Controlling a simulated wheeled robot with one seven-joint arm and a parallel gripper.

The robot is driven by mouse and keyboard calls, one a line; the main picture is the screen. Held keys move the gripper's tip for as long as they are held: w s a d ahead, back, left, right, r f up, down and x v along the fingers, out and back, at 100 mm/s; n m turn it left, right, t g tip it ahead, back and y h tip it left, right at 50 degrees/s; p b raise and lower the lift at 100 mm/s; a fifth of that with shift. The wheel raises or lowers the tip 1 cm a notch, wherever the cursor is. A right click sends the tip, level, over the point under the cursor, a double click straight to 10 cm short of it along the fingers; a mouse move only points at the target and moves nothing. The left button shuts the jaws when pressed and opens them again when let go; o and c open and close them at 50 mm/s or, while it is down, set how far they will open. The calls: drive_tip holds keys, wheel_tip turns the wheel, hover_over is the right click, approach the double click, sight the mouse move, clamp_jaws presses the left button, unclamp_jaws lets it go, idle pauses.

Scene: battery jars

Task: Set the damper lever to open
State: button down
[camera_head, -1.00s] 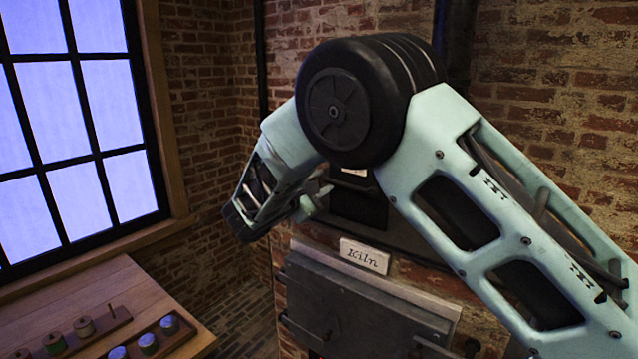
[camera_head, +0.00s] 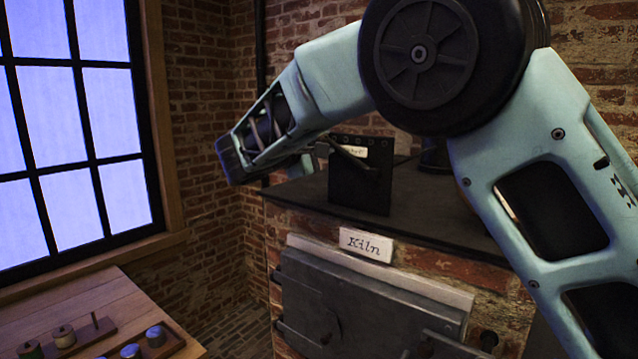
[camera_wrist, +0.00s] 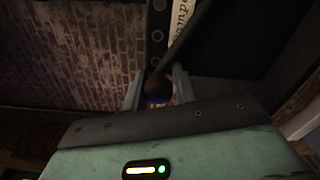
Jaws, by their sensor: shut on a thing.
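The damper box (camera_head: 358,195) is a black upright panel with a white label, standing on top of the kiln. Its dark lever (camera_head: 352,158) slants from the panel up and left towards my gripper. My gripper (camera_wrist: 157,90) has one finger on each side of the lever's brown knob (camera_wrist: 158,82) in the wrist view and is shut on it. In the head view my forearm hides most of the gripper. The label shows in part in the wrist view, with the letters "ampe" readable.
The kiln (camera_head: 365,295) has a grey door and a "Kiln" sign (camera_head: 366,244). Brick walls stand behind it. A wooden bench (camera_head: 95,305) with small jars in trays is at lower left, under a window (camera_head: 75,130).

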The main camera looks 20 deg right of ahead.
drive_tip(key=s+d+r+m+b, duration=0.6)
drive_tip(key=m+b, duration=0.5)
drive_tip(key=b, duration=1.1)
drive_tip(key=shift+s+r+m, duration=0.25)
drive_tip(key=shift+s+m, duration=0.15)
drive_tip(key=shift+s, duration=0.7)
drive_tip(key=c, duration=1.1)
unclamp_jaws()
drive_tip(key=shift+s+d+r, duration=0.1)
drive_tip(key=shift+c, duration=0.2)
drive_tip(key=b+v, duration=0.2)
drive_tip(key=v, duration=1.5)
drive_tip(key=shift+a, duration=0.25)
drive_tip(key=shift+s+r, duration=0.1)
